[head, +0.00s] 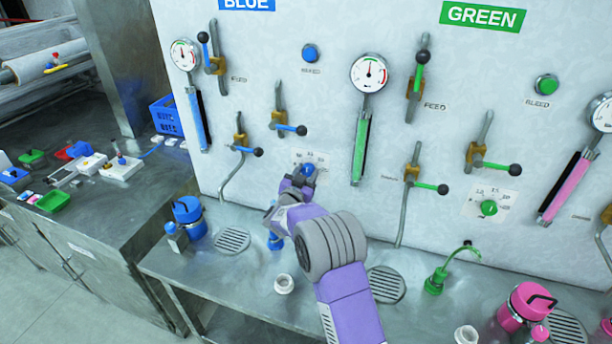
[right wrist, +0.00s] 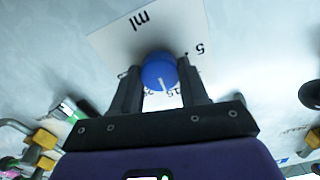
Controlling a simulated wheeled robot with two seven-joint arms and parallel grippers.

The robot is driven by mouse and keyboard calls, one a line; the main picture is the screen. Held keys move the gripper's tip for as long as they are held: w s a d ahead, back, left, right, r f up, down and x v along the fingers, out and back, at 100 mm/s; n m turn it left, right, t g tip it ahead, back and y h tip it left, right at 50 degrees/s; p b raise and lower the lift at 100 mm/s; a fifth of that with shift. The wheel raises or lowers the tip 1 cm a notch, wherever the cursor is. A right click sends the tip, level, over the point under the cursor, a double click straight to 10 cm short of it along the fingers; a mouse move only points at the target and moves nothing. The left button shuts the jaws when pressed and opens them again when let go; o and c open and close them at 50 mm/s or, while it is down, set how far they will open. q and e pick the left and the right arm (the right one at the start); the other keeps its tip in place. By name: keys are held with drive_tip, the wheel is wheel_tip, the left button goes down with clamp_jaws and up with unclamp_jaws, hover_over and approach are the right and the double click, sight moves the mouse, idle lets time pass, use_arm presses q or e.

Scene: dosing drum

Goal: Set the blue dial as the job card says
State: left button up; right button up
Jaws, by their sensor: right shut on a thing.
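The blue dial (head: 308,170) is a round blue knob on a white scale plate (head: 300,157) on the wall panel, under the blue levers. My right gripper (head: 304,176) is shut on it, its fingers on either side. In the right wrist view the blue dial (right wrist: 158,72) sits between the two dark fingertips of the right gripper (right wrist: 160,76). A white pointer line on the dial points down in that picture, near the partly hidden "15". "ml" and "5" also show on the plate (right wrist: 120,45). My left gripper is out of view. I cannot make out a job card.
Blue-handled levers (head: 292,129) and a gauge (head: 369,73) are on the panel around the dial. A green dial (head: 489,208) is to the right.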

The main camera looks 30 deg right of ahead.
drive_tip(key=m+b, duration=0.4)
drive_tip(key=b, duration=0.1)
drive_tip(key=shift+f+m, duration=0.2)
drive_tip(key=shift+m, duration=0.1)
drive_tip(key=shift+r+m+b, duration=0.15)
drive_tip(key=shift+m+b, duration=1.7)
drive_tip(key=shift+m, duration=0.05)
drive_tip(key=o, duration=1.1)
drive_tip(key=shift+c, duration=0.2)
drive_tip(key=v, duration=0.7)
drive_tip(key=shift+s+a, duration=0.2)
drive_tip(key=shift+a, duration=0.05)
